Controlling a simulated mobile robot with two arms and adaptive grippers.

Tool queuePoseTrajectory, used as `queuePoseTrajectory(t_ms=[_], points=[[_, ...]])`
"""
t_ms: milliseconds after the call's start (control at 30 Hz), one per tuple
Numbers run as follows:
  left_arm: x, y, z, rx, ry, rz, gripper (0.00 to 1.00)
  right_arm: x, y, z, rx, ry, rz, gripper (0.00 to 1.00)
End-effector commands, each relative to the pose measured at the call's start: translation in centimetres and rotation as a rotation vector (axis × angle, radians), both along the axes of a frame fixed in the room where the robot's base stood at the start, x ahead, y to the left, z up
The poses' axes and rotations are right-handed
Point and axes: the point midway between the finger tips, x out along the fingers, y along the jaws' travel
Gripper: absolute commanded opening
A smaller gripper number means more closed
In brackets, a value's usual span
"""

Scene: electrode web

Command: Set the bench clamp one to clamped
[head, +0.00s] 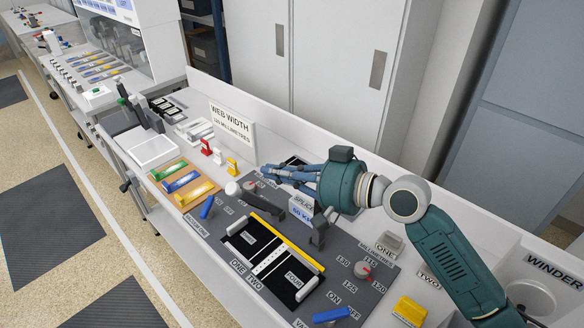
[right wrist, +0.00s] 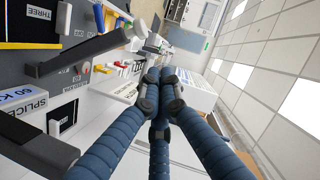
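Two dark grey clamp-like arms stand on the bench by the black splice plate; I cannot read which is clamp one. The left arm (head: 264,204) lies low and slanting, and it also shows in the right wrist view (right wrist: 84,52). The other arm (head: 318,232) stands by the splice box, and a dark arm shows at the lower left of the wrist view (right wrist: 35,145). My right gripper (head: 268,172) is above the bench, behind the left arm and apart from it. Its blue fingers meet at their tips (right wrist: 160,82) with nothing visible between them. My left gripper is out of view.
The black splice plate (head: 256,240) has yellow edging. A splice box (head: 301,208), a red-marked dial (head: 362,270) and blue levers (head: 207,207) stand nearby. A web width sign (head: 232,127) and coloured blocks (head: 232,166) stand farther left. Cabinets (head: 345,50) line the back.

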Motion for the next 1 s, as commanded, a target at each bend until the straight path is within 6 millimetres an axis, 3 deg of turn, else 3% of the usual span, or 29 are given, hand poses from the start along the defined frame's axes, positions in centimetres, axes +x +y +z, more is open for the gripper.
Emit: queuePoseTrajectory(t_ms=[167, 400, 1000], points=[[0.1, 0.0, 1.7, 0.000, -0.001, 0.000, 0.45, 1.3, 3.4, -0.6, -0.001, 0.004, 0.002, 0.00], [0.1, -0.1, 3.0, 0.000, -0.001, 0.000, 0.45, 0.5, 5.4, -2.7, -0.001, 0.001, 0.000, 0.00], [0.1, -0.1, 2.7, -0.001, -0.002, 0.000, 0.45, 0.5, 5.7, -3.5, -0.009, -0.012, 0.000, 0.00]])
